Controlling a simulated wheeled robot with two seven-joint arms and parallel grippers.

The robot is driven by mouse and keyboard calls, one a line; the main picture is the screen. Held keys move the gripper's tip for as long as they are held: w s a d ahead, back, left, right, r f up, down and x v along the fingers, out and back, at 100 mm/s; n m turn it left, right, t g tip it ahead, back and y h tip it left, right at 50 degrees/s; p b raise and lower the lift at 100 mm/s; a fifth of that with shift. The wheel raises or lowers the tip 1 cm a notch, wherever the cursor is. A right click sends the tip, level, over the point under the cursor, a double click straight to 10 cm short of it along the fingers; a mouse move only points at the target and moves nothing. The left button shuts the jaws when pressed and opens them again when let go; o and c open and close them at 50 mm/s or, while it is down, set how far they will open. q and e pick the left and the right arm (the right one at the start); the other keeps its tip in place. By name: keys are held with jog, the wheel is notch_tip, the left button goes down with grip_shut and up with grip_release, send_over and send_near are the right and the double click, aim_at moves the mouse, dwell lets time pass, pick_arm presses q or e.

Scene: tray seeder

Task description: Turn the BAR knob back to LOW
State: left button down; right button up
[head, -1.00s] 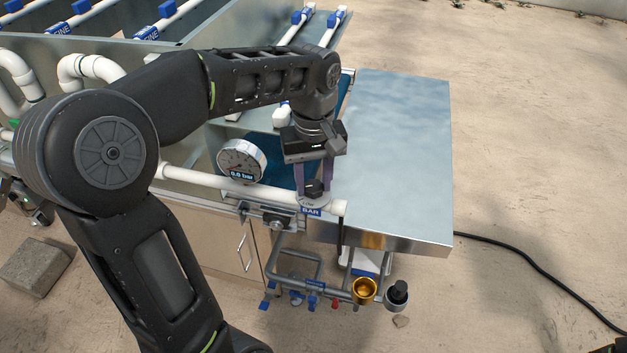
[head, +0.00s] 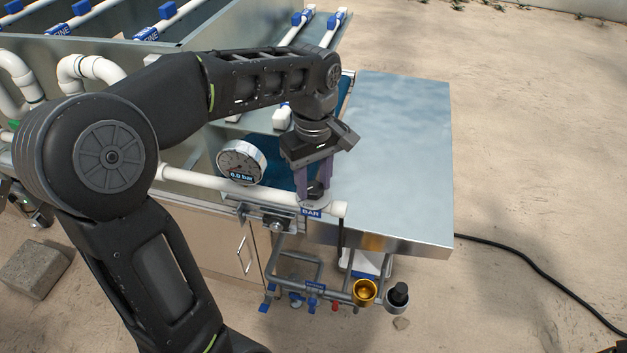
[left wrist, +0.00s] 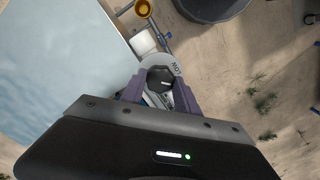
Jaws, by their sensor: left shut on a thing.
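The BAR knob (head: 316,188) is a small black knob on a pale round dial above the blue BAR label (head: 311,212), near the right end of the white pipe. My left gripper (head: 314,190) points down and is shut on the knob, a purple finger on either side. The left wrist view shows the dark knob (left wrist: 158,79) between the fingertips, with LOW lettering on the dial (left wrist: 174,70) beside it. The pressure gauge (head: 241,162) on the pipe reads 0.0 bar. My right gripper is not in view.
A bare metal table (head: 395,150) stands right of the knob. A brass cup (head: 364,291) and a black-topped cup (head: 397,294) sit on the tube rack below. The white pipe (head: 220,188) runs left from the knob. A black cable lies on the sand.

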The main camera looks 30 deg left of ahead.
aim_at(314, 186)
pick_arm(q)
jog(key=c, duration=0.9)
grip_release()
jog(key=shift+r, duration=0.15)
notch_tip(314, 186, up, 4)
jog(key=shift+r, duration=0.15)
notch_tip(314, 186, up, 3)
jog(key=shift+r+p, duration=0.2)
jog(key=shift+p, duration=0.8)
jog(key=shift+f, duration=0.1)
